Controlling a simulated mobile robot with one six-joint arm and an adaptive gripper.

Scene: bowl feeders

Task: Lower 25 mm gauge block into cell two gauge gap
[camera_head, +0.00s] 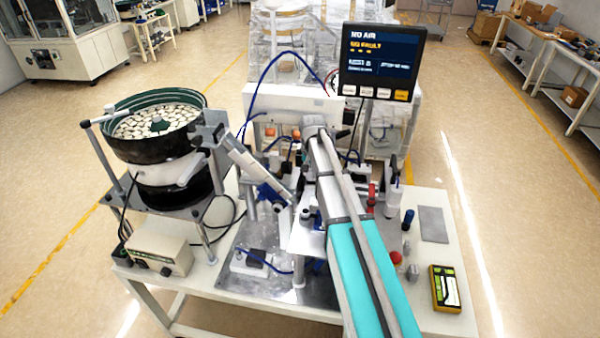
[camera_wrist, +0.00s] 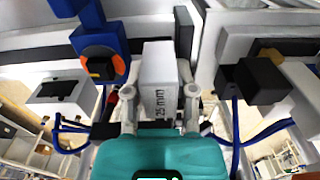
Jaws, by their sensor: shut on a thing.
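The gauge block (camera_wrist: 158,72) is a pale grey rectangular block marked "25 mm" in the wrist view. My gripper (camera_wrist: 159,92) is shut on it, with one finger on each side. The far end of the block reaches towards light grey machine parts (camera_wrist: 234,38) with a dark opening by them. I cannot tell whether the block touches them or which opening is the cell two gauge gap. In the head view my arm crosses the bench, and the block and fingertips cannot be made out.
A blue fixture with an orange-ringed knob (camera_wrist: 98,64) is left of the block, and a black box (camera_wrist: 262,80) is right. In the head view a bowl feeder (camera_head: 150,140) stands left, a screen (camera_head: 380,60) reads "NO AIR", and a yellow meter (camera_head: 445,289) lies right.

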